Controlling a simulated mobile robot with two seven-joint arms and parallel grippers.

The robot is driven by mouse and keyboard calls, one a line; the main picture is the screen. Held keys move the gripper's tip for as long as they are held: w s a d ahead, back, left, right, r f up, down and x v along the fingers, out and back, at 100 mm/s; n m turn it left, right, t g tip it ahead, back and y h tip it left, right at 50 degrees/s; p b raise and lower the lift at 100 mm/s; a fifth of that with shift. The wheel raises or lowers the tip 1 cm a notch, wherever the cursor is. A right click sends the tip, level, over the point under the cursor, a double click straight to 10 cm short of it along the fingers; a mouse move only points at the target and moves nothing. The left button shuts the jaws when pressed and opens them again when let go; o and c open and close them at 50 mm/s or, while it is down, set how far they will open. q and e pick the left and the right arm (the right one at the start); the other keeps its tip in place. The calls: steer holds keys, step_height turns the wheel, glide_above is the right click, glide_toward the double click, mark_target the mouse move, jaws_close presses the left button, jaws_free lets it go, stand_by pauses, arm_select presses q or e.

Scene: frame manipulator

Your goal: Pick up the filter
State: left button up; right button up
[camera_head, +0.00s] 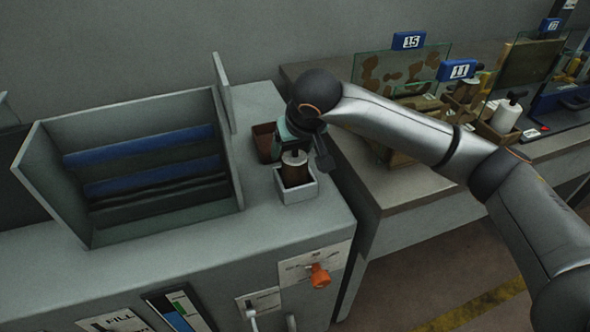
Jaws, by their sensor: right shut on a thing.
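The filter (297,175), a small cylinder with a pale top and a dark brown body, stands upright in a small grey square holder (310,190) on the grey machine's top. My right gripper (294,157) points down over it from above and is shut on its pale upper part. The gripper hides some of the filter's top, and the holder's walls hide its lower end. Whether the filter is lifted at all from the holder's floor, I cannot tell. My left gripper is not in view.
A reddish-brown open holder (263,142) sits just behind. An open grey box (85,128) with blue bars is at left. An orange knob (319,276) sticks out of the machine's front. Right, a bench (400,198) carries glass panels and blue tags 15 (409,41) and 11 (458,70).

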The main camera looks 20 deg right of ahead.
jaws_close()
steer(key=shift+r, duration=0.1)
stand_by(0.3)
